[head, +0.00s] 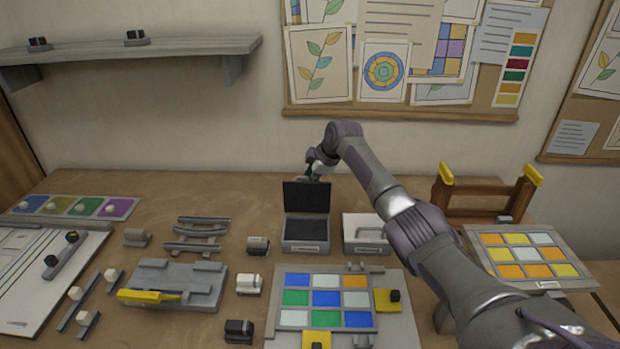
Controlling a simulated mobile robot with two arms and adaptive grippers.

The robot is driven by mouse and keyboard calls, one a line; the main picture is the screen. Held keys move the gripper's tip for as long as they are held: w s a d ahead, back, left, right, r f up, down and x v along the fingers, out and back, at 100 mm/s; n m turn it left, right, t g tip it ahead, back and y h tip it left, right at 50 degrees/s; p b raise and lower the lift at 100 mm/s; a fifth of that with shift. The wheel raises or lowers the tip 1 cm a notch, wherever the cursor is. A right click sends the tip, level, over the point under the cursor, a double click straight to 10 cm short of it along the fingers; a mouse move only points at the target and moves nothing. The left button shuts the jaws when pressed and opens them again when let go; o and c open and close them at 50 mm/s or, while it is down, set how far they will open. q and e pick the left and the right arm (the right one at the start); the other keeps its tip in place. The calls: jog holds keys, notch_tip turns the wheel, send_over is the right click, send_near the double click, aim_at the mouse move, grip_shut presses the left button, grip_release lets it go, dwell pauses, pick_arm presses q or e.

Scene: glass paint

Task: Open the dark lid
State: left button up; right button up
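The dark lid (306,197) stands roughly upright at the back of a small grey box (305,248) near the middle of the table. The box is open, and its dark inside shows. My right arm reaches in from the lower right over the table. My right gripper (312,172) is just behind the lid's top edge, pointing down. Its fingertips are partly hidden by the lid, so I cannot tell if they touch it or whether they are open. My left gripper is out of view.
A pale-lidded box (358,221) stands right of the open box, partly under my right arm. A coloured glass panel (325,298) lies in front. A grey fixture (172,280) is at left. A wooden rack (487,203) stands at right. A shelf (130,48) hangs upper left.

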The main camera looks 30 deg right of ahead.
jog(key=shift+s+f, duration=0.25)
jog(key=shift+f, duration=0.05)
jog(key=shift+s+r, duration=0.1)
jog(key=shift+r, duration=0.35)
jog(key=v, duration=1.1)
jog(key=shift+r, duration=0.2)
